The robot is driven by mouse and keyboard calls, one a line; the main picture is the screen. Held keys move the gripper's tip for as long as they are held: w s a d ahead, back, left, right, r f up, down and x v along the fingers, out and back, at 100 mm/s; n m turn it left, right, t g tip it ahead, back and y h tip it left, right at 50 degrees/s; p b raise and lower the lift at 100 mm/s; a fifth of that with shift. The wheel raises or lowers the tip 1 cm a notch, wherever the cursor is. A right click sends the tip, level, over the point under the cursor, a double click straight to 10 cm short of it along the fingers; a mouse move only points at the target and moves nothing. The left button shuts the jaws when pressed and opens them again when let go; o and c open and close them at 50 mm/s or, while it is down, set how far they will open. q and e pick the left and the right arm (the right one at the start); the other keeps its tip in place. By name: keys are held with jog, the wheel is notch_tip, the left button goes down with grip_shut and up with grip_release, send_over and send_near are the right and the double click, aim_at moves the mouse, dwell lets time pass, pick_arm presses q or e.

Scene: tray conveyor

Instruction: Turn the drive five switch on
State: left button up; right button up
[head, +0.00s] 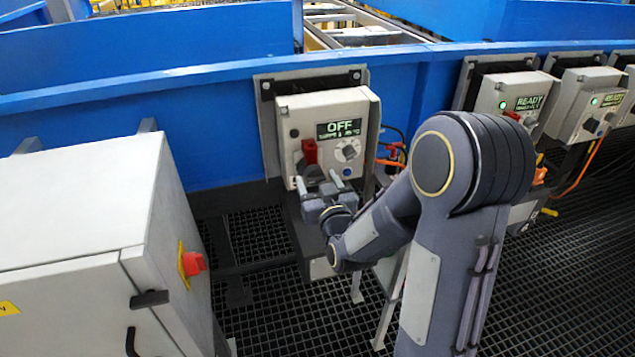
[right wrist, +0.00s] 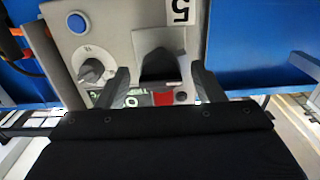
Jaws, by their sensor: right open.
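The drive five control box (head: 289,122) is light grey, with a screen (head: 339,129) reading OFF. Its red switch (head: 310,151) is left of a round grey knob (head: 347,150). My right gripper (head: 318,180) is open just below the switch, close to the box face. In the right wrist view the box (right wrist: 120,45) appears upside down, with a label 5 (right wrist: 180,11). A dark housing (right wrist: 158,62) lies between the open fingers (right wrist: 160,74), with a red part (right wrist: 163,98) beyond. Contact cannot be told. My left gripper is out of view.
Two similar boxes (head: 505,97) reading READY with green lights are at right. A grey cabinet (head: 80,210) with a red rotary handle (head: 193,263) stands at left. A blue conveyor wall (head: 215,130) runs behind. A blue button (right wrist: 77,22) is beside the knob (right wrist: 92,72).

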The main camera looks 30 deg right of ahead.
jog(key=c, duration=1)
jog(key=shift+o, duration=0.2)
jog(key=m+b, duration=1.6)
jog(key=b, duration=0.1)
jog(key=shift+a+b, duration=0.1)
jog(key=shift+b, duration=0.3)
jog(key=shift+r+m+b, duration=0.1)
jog(key=shift+m+b, duration=0.55)
jog(key=shift+m, duration=0.45)
jog(key=o, duration=1)
jog(key=shift+c, duration=0.2)
